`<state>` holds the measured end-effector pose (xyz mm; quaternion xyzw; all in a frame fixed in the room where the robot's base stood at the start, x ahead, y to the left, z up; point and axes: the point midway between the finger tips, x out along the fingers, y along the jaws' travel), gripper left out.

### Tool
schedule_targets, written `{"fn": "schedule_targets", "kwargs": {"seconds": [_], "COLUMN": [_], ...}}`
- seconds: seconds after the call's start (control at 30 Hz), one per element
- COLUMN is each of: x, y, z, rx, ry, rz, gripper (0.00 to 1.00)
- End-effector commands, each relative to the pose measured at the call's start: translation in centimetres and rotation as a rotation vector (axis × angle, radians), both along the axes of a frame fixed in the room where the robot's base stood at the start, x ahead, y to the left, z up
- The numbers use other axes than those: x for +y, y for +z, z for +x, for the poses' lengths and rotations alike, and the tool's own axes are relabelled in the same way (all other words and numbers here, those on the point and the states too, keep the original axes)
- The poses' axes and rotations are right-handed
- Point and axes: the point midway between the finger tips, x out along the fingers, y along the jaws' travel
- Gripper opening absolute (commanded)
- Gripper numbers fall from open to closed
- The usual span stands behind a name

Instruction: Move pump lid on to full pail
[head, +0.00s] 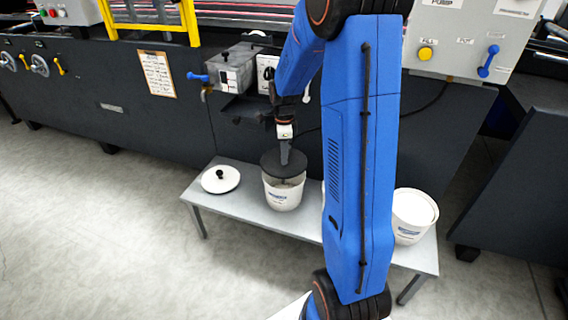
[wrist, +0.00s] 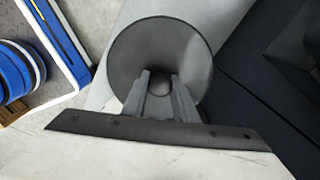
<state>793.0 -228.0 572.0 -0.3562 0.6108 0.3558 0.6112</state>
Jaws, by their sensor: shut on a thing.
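The pump lid is a dark round disc (head: 272,164) with a knob. It shows in the wrist view as a grey disc (wrist: 135,60) with the knob between the fingers. My gripper (head: 286,158) is shut on that knob; its fingertips show in the wrist view (wrist: 160,86). The disc is over a white pail (head: 284,198) with a blue label on the bench. Part of the pail's opening shows below the disc, so the disc looks slightly above the rim. A second white pail (head: 411,222) stands at the right. I cannot tell how full either pail is.
A white lid (head: 220,180) with a black knob lies on the grey bench (head: 256,212) at the left. A grey box with a blue lever (head: 233,68) is on the dark machine behind. My arm hides the bench between the pails.

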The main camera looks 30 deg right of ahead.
Motion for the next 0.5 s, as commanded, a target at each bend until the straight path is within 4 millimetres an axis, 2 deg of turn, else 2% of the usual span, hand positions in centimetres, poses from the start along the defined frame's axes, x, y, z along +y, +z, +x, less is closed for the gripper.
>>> {"fn": "schedule_targets", "kwargs": {"seconds": [0.03, 0.2, 0.5], "x": [0.0, 0.0, 0.0], "y": [1.0, 3.2, 5.8], "z": [0.1, 0.0, 0.0], "rx": [-0.004, -0.002, -0.001], "ry": [0.0, 0.0, 0.0], "rz": [-0.001, -0.001, 0.0], "gripper": [0.0, 0.0, 0.0]}}
